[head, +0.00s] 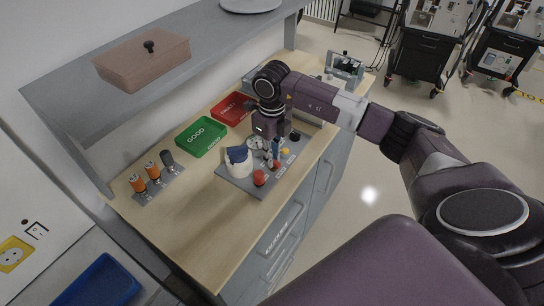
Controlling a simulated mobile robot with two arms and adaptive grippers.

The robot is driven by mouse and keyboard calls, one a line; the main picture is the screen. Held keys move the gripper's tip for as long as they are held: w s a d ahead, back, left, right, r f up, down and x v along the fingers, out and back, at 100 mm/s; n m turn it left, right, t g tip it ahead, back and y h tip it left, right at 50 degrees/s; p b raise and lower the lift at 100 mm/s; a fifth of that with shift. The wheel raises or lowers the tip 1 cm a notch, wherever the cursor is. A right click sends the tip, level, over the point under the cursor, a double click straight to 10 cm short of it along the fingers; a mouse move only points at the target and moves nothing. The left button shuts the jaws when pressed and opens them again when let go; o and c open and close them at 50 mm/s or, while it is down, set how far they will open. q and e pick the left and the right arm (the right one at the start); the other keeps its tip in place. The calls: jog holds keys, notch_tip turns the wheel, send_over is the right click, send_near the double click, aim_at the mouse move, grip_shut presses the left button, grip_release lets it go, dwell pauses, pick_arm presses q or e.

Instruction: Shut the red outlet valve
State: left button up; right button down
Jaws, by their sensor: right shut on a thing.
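A grey valve board (234,178) lies on the wooden bench. It carries a round gauge (256,143), a white and blue part (238,164), small blue and yellow parts and two red knobs. One red knob (259,178) is at the front edge, and the other red knob (277,164) is just behind it. I cannot tell which is the red outlet valve. My right gripper (269,154) points down over the middle of the board. It is shut on a small part there, which its fingers mostly hide. My left gripper is not in view.
A green tray (201,138) marked GOOD and a red tray (231,108) stand behind the board. A holder with orange and grey cylinders (153,170) is at the left. A shelf with a pinkish box (143,62) overhangs the bench. The front left bench top is clear.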

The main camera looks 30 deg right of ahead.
jog(key=m+b, duration=0.1)
jog(key=m, duration=0.3)
jog(key=shift+d, duration=0.1)
jog(key=m+b, duration=0.1)
jog(key=m, duration=0.4)
jog(key=shift+d+m+b, duration=0.15)
jog(key=shift+m+b, duration=0.15)
jog(key=m, duration=0.3)
jog(key=shift+r, duration=0.1)
jog(key=shift+d+m, duration=0.1)
jog(key=shift+m, duration=2)
jog(key=c, duration=2)
grip_release()
jog(key=shift+s, duration=0.1)
jog(key=shift+o, duration=0.2)
